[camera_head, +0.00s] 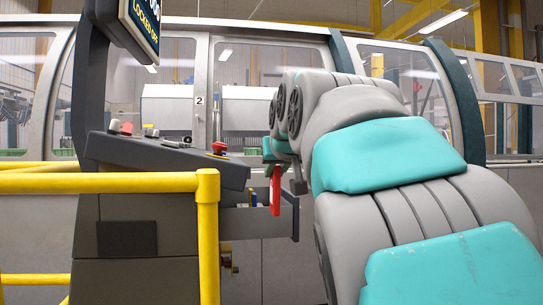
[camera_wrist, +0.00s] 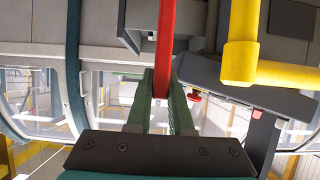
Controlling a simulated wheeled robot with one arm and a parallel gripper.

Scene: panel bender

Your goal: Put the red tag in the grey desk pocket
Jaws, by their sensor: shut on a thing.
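The red tag (camera_head: 275,190) hangs upright from my gripper (camera_head: 273,161) in the head view. My gripper is shut on its upper part. In the wrist view the red tag (camera_wrist: 166,38) runs from between the green fingers of my gripper (camera_wrist: 162,82) to the top edge. The grey desk pocket (camera_head: 295,222) sticks out from the right side of the desk. The tag's lower end overlaps the pocket in the head view; I cannot tell whether it is inside. The grey pocket also shows beside the tag in the wrist view (camera_wrist: 132,36).
The desk (camera_head: 170,155) carries a red button (camera_head: 219,148) and small items. A small blue and yellow thing (camera_head: 253,199) shows at the pocket. A yellow rail (camera_head: 207,235) stands front left. Glazed machine panels (camera_head: 270,65) lie behind.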

